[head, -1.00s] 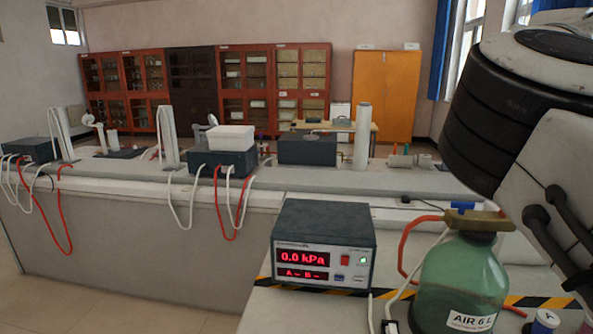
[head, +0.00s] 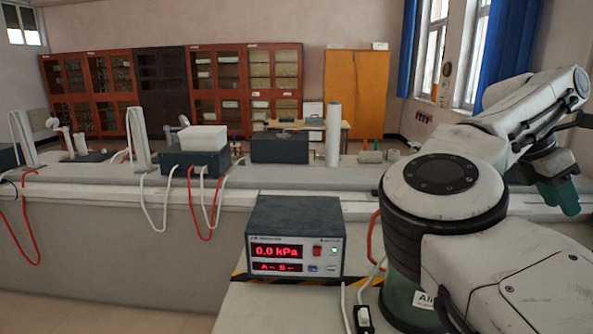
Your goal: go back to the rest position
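My arm fills the right side of the head view, its upper links folded up and to the right. My gripper (head: 558,198) is at the far right, with its teal fingers pointing down above the long bench. The fingers overlap from this angle, so I cannot tell whether they are open or shut, and I see nothing held. My arm now stands in front of the green bottle (head: 397,296), hiding most of it. Only part of its body and the edge of its white label show.
A pressure meter (head: 294,238) reading 0.0 kPa stands on the near table beside striped tape. A switch box (head: 363,320) with cables lies at the front. The long bench behind carries a white tub (head: 203,138), dark boxes and a white cylinder (head: 333,135).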

